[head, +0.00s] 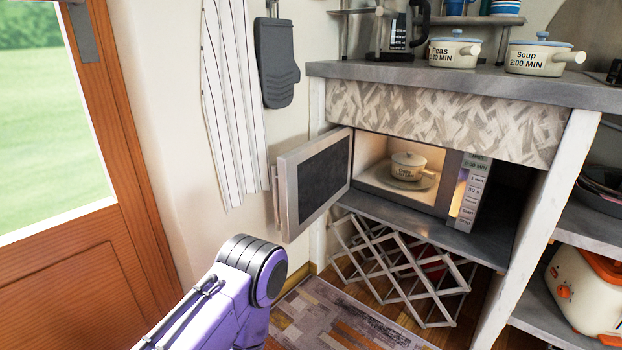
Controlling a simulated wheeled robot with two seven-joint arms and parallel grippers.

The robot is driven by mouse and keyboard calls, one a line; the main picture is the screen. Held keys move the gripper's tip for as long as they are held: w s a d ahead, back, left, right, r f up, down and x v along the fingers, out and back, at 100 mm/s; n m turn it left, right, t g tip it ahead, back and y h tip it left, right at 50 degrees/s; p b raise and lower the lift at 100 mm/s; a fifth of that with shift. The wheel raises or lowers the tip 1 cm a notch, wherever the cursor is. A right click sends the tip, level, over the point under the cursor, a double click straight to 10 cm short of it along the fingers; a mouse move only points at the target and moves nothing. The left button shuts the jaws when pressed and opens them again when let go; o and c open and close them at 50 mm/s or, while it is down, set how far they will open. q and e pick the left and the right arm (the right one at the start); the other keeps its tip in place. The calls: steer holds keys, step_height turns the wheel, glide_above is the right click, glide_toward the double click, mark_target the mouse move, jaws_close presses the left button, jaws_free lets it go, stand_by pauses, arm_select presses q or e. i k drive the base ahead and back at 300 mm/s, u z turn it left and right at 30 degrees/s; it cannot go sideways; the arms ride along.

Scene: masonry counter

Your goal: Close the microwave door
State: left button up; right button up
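The microwave (447,184) sits in the recess under the counter, with its lit inside showing. Its door (320,178) stands wide open, swung out to the left, with a dark panel and a pale handle (276,197) at its free edge. A lidded white pot (408,167) stands on the plate inside. A purple and black link of my arm is at the bottom, below and left of the door and apart from it in the picture. Neither gripper shows in the view.
A folding lattice rack (400,265) stands below the microwave shelf. The wooden house door (85,240) is at left. Pots labelled Peas (453,52) and Soup (538,58) stand on the counter (480,80). An orange and white appliance (580,300) is at lower right.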

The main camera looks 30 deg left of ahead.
mark_target(312, 176)
steer(key=u, duration=0.3)
steer(key=i, duration=0.85)
steer(key=u, duration=0.55)
